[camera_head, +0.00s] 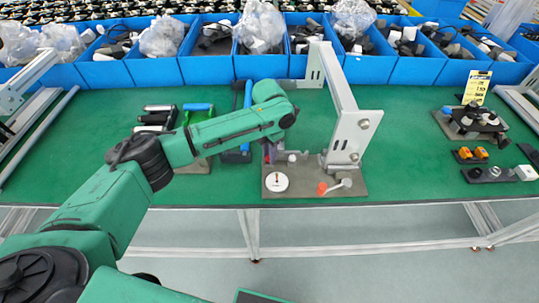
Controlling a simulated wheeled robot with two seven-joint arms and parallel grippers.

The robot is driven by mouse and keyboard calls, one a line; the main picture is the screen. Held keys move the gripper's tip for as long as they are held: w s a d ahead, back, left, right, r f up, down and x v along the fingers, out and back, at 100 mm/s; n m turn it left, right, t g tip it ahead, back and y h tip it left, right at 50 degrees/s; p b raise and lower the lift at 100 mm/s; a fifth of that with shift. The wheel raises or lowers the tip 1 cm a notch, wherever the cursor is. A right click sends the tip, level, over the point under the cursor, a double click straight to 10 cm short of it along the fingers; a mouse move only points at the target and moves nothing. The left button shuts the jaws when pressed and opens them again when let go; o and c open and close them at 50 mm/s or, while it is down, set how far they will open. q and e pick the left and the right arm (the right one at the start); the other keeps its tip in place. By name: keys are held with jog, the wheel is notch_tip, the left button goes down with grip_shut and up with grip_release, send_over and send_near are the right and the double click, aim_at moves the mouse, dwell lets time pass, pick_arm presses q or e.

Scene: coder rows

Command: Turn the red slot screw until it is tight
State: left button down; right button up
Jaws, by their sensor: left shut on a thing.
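My left arm comes in from the left, and its wrist bends down over the grey fixture plate (312,190). My left gripper (271,152) is small and mostly hidden below the wrist, at the back left of the plate. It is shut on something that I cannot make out. A small orange-red piece (322,188) stands at the front of the plate, apart from the gripper; I cannot tell if it is the red slot screw, and no slot shows. A white round dial (276,182) with a red mark sits at the plate's front left. My right gripper is not in view.
A tall grey bracket (345,115) rises from the plate, close to the right of my wrist. A pale lever (346,183) is beside the orange-red piece. Blue bins (207,70) line the back. Tools and small parts lie left and right; the green mat (410,160) is clear between.

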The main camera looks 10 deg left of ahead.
pick_arm(q)
jog(key=c, duration=0.8)
grip_release()
jog(key=shift+c, duration=0.2)
